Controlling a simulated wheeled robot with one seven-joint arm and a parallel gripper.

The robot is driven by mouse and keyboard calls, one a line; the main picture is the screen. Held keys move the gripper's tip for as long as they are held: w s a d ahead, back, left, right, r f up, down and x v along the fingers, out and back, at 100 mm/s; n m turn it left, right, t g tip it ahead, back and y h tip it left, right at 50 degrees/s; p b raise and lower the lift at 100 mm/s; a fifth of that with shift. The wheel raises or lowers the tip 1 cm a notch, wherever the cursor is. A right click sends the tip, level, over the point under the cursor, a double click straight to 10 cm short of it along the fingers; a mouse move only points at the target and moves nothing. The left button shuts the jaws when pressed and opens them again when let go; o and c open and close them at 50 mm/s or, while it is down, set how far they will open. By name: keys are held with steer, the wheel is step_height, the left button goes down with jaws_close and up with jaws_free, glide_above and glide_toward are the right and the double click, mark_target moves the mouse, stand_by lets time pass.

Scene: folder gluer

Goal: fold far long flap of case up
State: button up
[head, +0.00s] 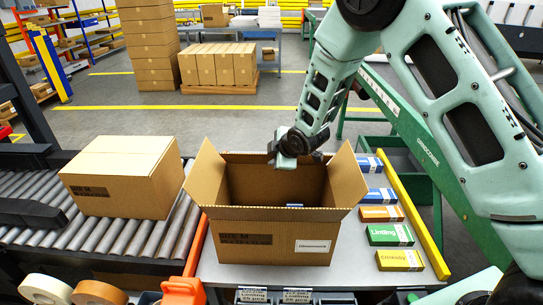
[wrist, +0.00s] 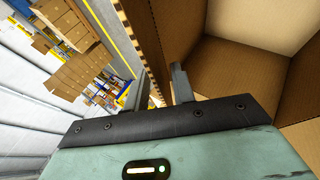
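The open brown case (head: 260,240) stands on the grey table. Its left flap (head: 205,170) and right flap (head: 347,178) lean up and outward. The far long flap (head: 245,157) shows as a thin strip along the far rim; I cannot tell its exact angle. My gripper (head: 292,155) is at the far rim, right of its middle, and hides part of it. In the wrist view my gripper (wrist: 158,88) has its fingers apart, on either side of a corrugated cardboard edge (wrist: 157,92). The case's inside (wrist: 240,70) is to the right; contact is unclear.
A closed carton (head: 122,178) sits on the roller conveyor (head: 75,235) at left. Several small boxes, including a green one (head: 389,235) and a yellow one (head: 400,260), lie right of the case. A yellow rail (head: 412,215) bounds the table's right side. Tape rolls (head: 45,289) are at front left.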

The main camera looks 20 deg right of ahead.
steer(key=shift+x, duration=1.15)
jaws_close()
stand_by(0.6)
